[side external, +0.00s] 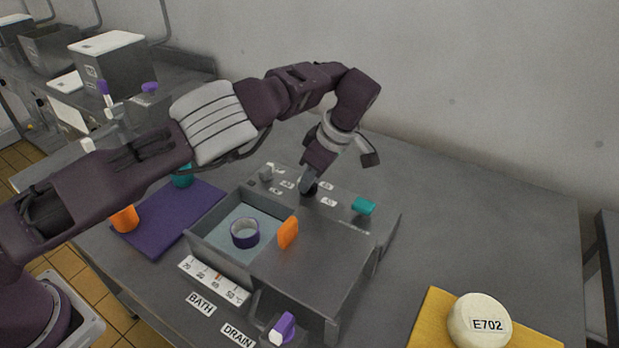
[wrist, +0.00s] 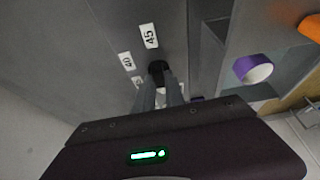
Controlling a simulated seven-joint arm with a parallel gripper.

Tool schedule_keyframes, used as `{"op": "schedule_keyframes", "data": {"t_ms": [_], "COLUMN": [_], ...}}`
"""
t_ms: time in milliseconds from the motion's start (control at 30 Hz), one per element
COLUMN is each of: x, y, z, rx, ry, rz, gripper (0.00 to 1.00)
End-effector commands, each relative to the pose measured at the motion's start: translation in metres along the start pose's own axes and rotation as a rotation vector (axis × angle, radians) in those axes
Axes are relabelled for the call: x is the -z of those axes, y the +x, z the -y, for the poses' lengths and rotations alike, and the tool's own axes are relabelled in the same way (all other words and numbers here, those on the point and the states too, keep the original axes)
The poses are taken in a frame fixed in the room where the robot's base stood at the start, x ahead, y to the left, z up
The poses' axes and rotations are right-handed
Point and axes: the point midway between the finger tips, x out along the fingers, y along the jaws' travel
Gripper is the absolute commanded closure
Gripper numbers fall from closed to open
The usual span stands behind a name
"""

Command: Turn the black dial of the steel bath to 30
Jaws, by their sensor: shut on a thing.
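The steel bath (side external: 345,262) stands on the grey bench, with an open basin at its left. Its black dial (wrist: 157,67) is on the back panel, among small white number labels. In the wrist view, labels 45 (wrist: 149,36) and 40 (wrist: 127,61) are readable; others are partly hidden by my fingers. My gripper (wrist: 160,82) is shut on the black dial, pointing down at it from above. In the side view my gripper (side external: 308,184) covers most of the dial, so its pointer setting cannot be read.
A teal knob (side external: 363,206) and a grey knob (side external: 266,173) flank the dial. An orange handle (side external: 288,233) stands by the basin, which holds a purple ring (side external: 245,233). A temperature strip (side external: 213,279) and purple drain handle (side external: 283,328) are in front.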

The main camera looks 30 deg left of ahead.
Motion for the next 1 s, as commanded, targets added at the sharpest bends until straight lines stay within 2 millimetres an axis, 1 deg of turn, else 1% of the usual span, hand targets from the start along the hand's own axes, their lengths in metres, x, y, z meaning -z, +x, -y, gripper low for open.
{"op": "schedule_keyframes", "data": {"t_ms": [400, 433, 500, 533, 833, 933, 1000], "x": [-0.001, -0.001, -0.001, -0.001, -0.001, -0.001, -0.001], "y": [0.000, 0.000, 0.000, 0.000, -0.001, -0.011, -0.023], "z": [0.000, 0.000, 0.000, 0.000, 0.000, -0.001, -0.001], "rx": [0.002, 0.002, 0.002, 0.002, 0.001, -0.001, -0.003], "ry": [-0.007, -0.007, -0.007, -0.006, -0.006, -0.005, -0.005], "rz": [0.003, 0.003, 0.002, 0.002, 0.002, 0.003, 0.003], "gripper": [1.00, 0.80, 0.66, 0.64, 0.64, 0.64, 0.64]}}
